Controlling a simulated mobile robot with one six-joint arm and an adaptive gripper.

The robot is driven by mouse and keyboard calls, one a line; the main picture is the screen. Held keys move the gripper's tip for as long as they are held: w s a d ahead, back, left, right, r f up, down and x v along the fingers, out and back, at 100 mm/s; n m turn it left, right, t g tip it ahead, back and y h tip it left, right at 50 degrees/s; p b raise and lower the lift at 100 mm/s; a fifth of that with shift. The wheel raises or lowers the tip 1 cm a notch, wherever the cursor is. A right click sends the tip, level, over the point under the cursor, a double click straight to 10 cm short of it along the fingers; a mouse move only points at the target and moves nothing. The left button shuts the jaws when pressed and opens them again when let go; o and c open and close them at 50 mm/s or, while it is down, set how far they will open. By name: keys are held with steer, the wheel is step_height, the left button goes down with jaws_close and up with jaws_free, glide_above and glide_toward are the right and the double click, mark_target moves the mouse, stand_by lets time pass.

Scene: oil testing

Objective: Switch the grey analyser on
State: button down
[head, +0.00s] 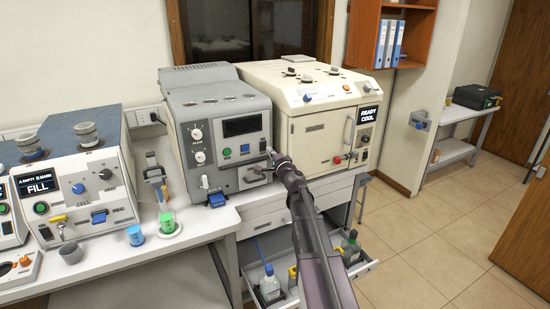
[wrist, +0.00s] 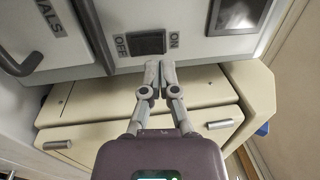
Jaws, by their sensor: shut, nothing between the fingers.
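The grey analyser (head: 213,165) stands on the bench at the middle left in the head view. Its display (head: 242,125) is dark. In the wrist view, which is rolled sideways, its dark rocker switch (wrist: 146,42) sits between the OFF and ON labels. My gripper (wrist: 159,66) is shut and empty, its tips close to the switch's edge, towards the ON end. I cannot tell whether they touch it.
A cream machine (head: 310,145) reading READY COOL stands close on the right. The analyser's VIALS handle (wrist: 20,62) is near the switch. A machine reading FILL (head: 85,195) stands to the left. An open drawer (head: 366,266) with bottles lies below my arm.

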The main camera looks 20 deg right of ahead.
steer(key=shift+w+a+r, duration=0.1)
steer(key=shift+w, duration=0.7)
steer(key=shift+w+a+r, duration=0.1)
steer(key=shift+w, duration=0.65)
steer(key=shift+w+r+p, duration=0.15)
steer(key=shift+w+p, duration=0.15)
steer(key=shift+s, duration=0.1)
steer(key=shift+s, duration=0.45)
steer(key=p, duration=0.2)
glide_toward(264, 144)
steer(key=s+r, duration=0.2)
steer(key=s, duration=0.3)
steer(key=shift+s+d+r, duration=0.3)
steer(key=shift+s, duration=0.1)
